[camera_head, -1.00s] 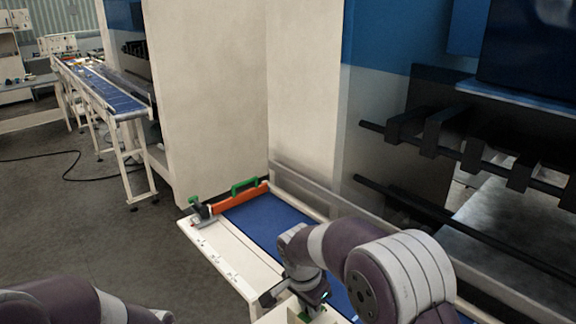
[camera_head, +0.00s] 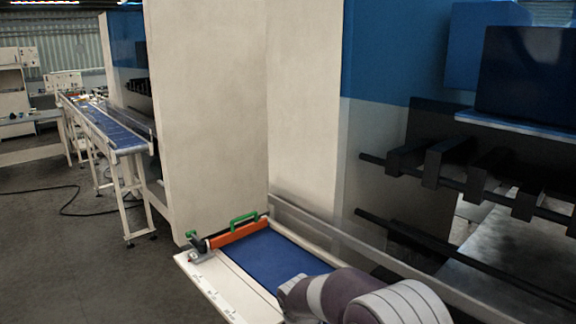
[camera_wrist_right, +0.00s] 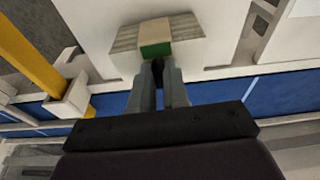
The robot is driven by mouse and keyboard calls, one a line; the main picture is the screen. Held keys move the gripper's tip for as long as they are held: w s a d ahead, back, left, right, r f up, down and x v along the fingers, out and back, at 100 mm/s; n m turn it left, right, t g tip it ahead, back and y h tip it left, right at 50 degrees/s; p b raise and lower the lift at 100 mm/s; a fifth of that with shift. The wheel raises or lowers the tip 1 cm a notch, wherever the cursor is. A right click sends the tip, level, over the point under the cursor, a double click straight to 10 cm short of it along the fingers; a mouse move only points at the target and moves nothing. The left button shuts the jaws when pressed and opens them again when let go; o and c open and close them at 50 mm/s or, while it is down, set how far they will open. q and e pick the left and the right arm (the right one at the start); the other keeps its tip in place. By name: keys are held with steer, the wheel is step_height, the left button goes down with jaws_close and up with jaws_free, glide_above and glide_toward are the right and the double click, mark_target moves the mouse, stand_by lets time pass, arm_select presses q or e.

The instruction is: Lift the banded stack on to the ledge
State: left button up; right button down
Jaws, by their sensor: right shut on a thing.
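The banded stack (camera_wrist_right: 187,33) shows in the right wrist view as a pale grey block with a tan and green band around its middle. My right gripper (camera_wrist_right: 158,72) is shut on it at the green part of the band. Behind the stack is a pale surface; I cannot tell whether the stack touches it. In the head view my right arm comes in at the bottom right, and its gripper and the stack are out of frame. A cream ledge-like strip (camera_head: 213,285) with small marks runs beside the blue belt (camera_head: 268,258). My left gripper is not in view.
An orange bar with a green handle (camera_head: 238,233) crosses the belt's far end. A metal rail (camera_head: 330,236) and the machine with dark bars (camera_head: 440,165) stand to the right. A yellow post (camera_wrist_right: 28,55) shows in the right wrist view.

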steer(key=shift+f, duration=0.25)
stand_by(0.4)
steer(key=c, duration=1)
jaws_free()
steer(key=shift+c, duration=0.2)
